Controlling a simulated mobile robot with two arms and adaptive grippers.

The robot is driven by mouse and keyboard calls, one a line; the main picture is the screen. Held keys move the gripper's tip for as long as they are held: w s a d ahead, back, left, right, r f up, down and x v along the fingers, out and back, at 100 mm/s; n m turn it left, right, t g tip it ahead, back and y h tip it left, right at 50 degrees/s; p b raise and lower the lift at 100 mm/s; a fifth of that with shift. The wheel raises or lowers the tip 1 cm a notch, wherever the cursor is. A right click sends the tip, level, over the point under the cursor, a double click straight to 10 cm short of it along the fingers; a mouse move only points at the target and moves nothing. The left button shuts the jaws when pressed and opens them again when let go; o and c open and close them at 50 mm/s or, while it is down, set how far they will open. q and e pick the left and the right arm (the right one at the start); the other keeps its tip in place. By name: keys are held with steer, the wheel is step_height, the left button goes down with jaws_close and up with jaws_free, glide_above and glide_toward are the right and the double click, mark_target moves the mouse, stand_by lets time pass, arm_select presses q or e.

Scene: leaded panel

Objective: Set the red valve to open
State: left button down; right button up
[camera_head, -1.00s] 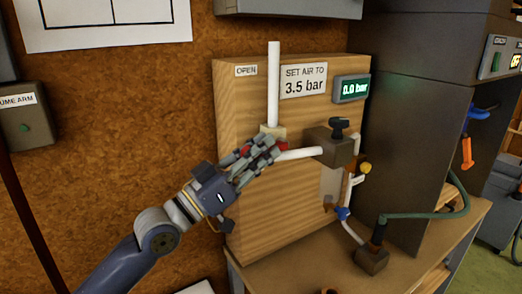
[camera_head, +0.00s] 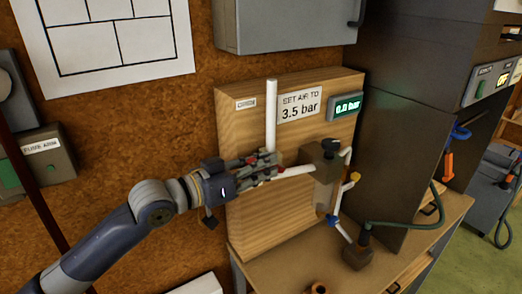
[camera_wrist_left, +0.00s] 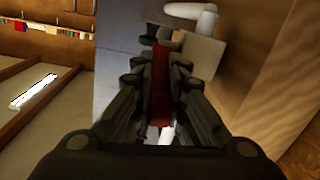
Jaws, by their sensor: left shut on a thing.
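The red valve handle (camera_wrist_left: 160,88) shows as a long red bar between the fingers in the left wrist view. My left gripper (camera_head: 266,166) is shut on it, at the joint below the upright white pipe (camera_head: 271,115). In the head view the fingers hide most of the handle and valve body; only small red bits show, so its exact angle is hard to tell. A small label (camera_head: 245,104), too blurred to read now, is on the wooden panel (camera_head: 250,225) up and left of the valve. My right gripper is not in view.
A white pipe (camera_head: 296,170) leads right to a dark regulator block (camera_head: 322,152) with a black knob. A sign (camera_head: 301,106) reads "SET AIR TO 3.5 bar" beside a green display (camera_head: 346,106). A blue-handled part (camera_head: 332,220) and green hose (camera_head: 415,225) lie lower right.

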arm_select(q)
steer(key=shift+w+d+r+g+y+p, duration=0.15)
steer(key=shift+r+g+y+p, duration=0.4)
steer(key=shift+p, duration=0.5)
steer(key=shift+f, duration=0.1)
steer(key=c, duration=1.7)
jaws_free()
steer(key=shift+o, duration=0.5)
steer(key=v, duration=1.2)
